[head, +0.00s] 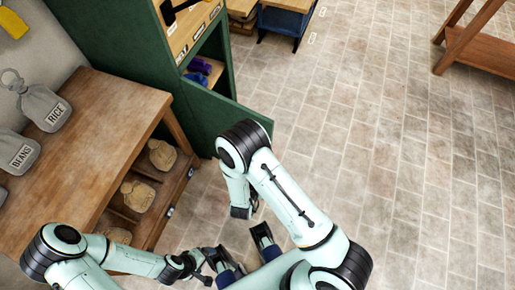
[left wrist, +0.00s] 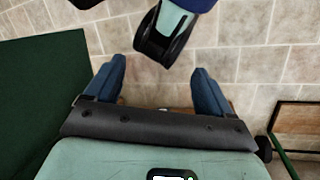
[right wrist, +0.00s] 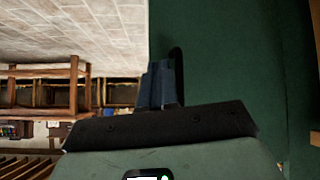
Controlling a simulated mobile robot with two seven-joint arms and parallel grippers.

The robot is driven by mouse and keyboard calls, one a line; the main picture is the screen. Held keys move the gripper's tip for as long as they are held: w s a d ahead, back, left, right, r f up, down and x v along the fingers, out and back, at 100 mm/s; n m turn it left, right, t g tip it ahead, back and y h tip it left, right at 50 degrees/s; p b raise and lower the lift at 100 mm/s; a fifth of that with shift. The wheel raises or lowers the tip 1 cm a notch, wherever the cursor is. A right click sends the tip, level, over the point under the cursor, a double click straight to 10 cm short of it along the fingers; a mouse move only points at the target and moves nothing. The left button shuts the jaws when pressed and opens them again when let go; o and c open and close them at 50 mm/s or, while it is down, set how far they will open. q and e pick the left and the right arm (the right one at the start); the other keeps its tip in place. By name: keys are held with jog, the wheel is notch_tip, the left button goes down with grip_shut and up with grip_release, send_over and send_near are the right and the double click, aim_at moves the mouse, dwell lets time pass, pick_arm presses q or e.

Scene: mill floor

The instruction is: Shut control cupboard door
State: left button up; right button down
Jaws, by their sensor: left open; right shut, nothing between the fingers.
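The green control cupboard (head: 115,45) stands at the upper left of the head view. Its green door (head: 225,112) stands open, swung out toward me, and shelves show inside. My left gripper (head: 244,246) is open and empty at the bottom of the head view, apart from the door. Its two blue fingers (left wrist: 155,85) are spread over the floor in the left wrist view. My right gripper (right wrist: 160,75) is shut and empty beside a large green panel (right wrist: 235,65) in the right wrist view. I cannot tell whether it touches. In the head view my arm mostly hides it.
A wooden workbench (head: 95,100) with sacks on and under it stands at the left. Blue-purple items (head: 200,67) lie on a cupboard shelf. A wooden rack (head: 480,55) stands at the upper right. The tiled floor (head: 400,140) between is clear.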

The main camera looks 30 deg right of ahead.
jog(key=a+r+m+t+h+b, duration=0.2)
jog(key=a+r+m+h+b, duration=0.35)
jog(key=r+h, duration=0.45)
pick_arm(q)
jog(key=w+a+f+t+b, duration=0.1)
jog(key=w+f, duration=0.3)
jog(key=f, duration=0.4)
jog(key=shift+w+a+f+t+y, duration=0.2)
jog(key=shift+w+a+t+y, duration=0.1)
jog(key=shift+a, duration=0.1)
pick_arm(e)
jog(key=w+d+r+y, duration=0.1)
jog(key=w+d, duration=0.6)
jog(key=d, duration=0.4)
jog(key=shift+w+d+r+n, duration=0.15)
jog(key=shift+w+d+n, duration=0.1)
jog(key=shift+w+n, duration=0.1)
